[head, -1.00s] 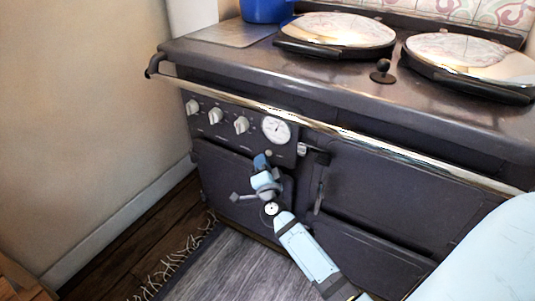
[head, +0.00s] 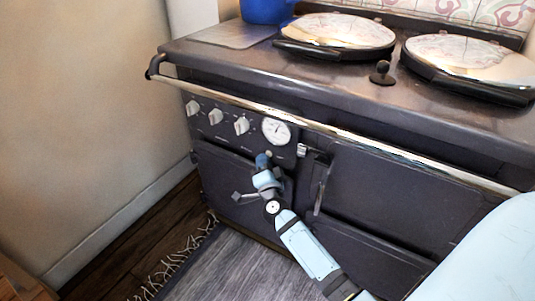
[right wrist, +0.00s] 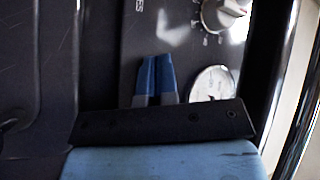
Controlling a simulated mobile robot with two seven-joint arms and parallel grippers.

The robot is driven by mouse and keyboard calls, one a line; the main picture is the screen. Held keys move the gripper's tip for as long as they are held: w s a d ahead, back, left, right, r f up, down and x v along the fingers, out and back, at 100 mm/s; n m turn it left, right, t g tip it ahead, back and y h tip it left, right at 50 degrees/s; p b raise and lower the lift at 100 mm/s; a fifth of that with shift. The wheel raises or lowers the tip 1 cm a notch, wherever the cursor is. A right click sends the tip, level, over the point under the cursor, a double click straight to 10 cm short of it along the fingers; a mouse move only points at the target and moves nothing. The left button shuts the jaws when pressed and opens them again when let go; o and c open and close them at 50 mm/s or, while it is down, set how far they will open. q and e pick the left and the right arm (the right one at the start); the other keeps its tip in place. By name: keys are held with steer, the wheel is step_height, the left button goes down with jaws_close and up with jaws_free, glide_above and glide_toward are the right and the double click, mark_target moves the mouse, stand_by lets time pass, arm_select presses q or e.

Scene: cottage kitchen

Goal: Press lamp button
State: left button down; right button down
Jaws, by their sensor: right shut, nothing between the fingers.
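The range cooker's control panel (head: 226,119) carries several white knobs and a round dial (head: 276,131). A small round pale button (head: 269,154) sits just below the dial; I take it to be the lamp button, but its label cannot be read. My right gripper (head: 262,160) is shut and empty, its blue fingertips just below and slightly left of that button. Whether they touch the panel I cannot tell. In the right wrist view the closed fingertips (right wrist: 156,72) lie over the dark panel beside the dial (right wrist: 212,84); the button is hidden there. My left gripper is not in view.
A chrome rail (head: 330,128) runs along the cooker's front above the panel. A latch (head: 302,150) and an oven door handle (head: 320,190) stand right of the gripper. A fringed rug (head: 235,262) lies on the floor in front.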

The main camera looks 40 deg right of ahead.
steer(key=shift+d, duration=0.1)
stand_by(0.4)
steer(key=shift+s+a+p, duration=0.2)
steer(key=shift+a+p, duration=0.1)
steer(key=shift+a, duration=0.2)
